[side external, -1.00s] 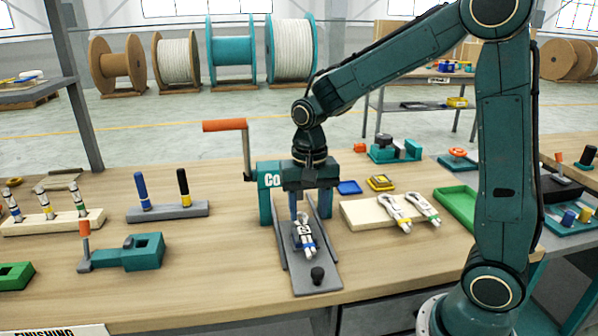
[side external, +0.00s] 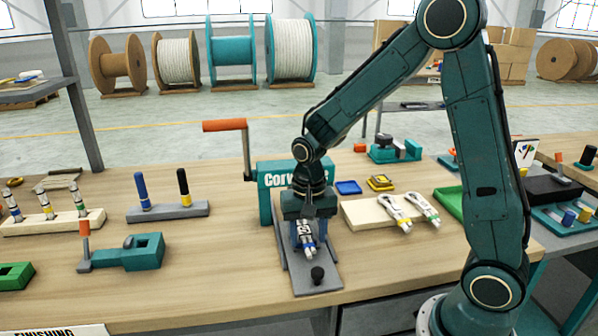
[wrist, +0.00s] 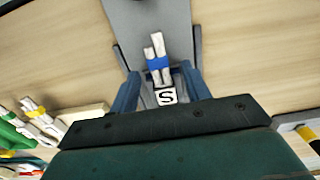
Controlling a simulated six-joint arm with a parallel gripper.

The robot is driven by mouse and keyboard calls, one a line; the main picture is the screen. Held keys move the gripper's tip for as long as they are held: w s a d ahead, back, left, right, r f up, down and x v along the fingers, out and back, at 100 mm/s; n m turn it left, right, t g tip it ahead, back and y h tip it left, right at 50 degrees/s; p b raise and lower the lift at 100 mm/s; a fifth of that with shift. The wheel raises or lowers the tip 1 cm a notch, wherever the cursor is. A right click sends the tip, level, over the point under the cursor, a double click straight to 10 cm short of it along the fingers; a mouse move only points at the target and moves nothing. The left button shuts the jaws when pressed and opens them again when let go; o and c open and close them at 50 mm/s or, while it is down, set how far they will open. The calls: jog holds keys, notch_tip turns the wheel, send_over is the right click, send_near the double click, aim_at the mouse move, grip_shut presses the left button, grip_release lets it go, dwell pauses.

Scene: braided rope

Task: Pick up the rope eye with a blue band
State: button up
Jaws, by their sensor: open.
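The rope eye with a blue band (side external: 308,244) lies on the grey sloping plate (side external: 317,277) of the teal crank machine. In the wrist view its two white tails and blue band (wrist: 158,64) point away from me. My gripper (side external: 305,226) is over the plate, just above the rope eye. In the wrist view my open gripper (wrist: 161,84) has one blue finger on each side of it.
The teal machine body (side external: 290,178) with an orange-handled crank (side external: 225,126) stands right behind my gripper. Two other rope eyes (side external: 408,211) lie on a pale board at right.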

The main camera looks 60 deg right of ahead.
aim_at(308, 241)
jog(key=shift+f, duration=0.4)
grip_shut()
jog(key=shift+r, duration=0.2)
notch_tip(308, 241, up, 20)
dwell(0.9)
jog(key=shift+d+f, duration=0.15)
dwell(0.4)
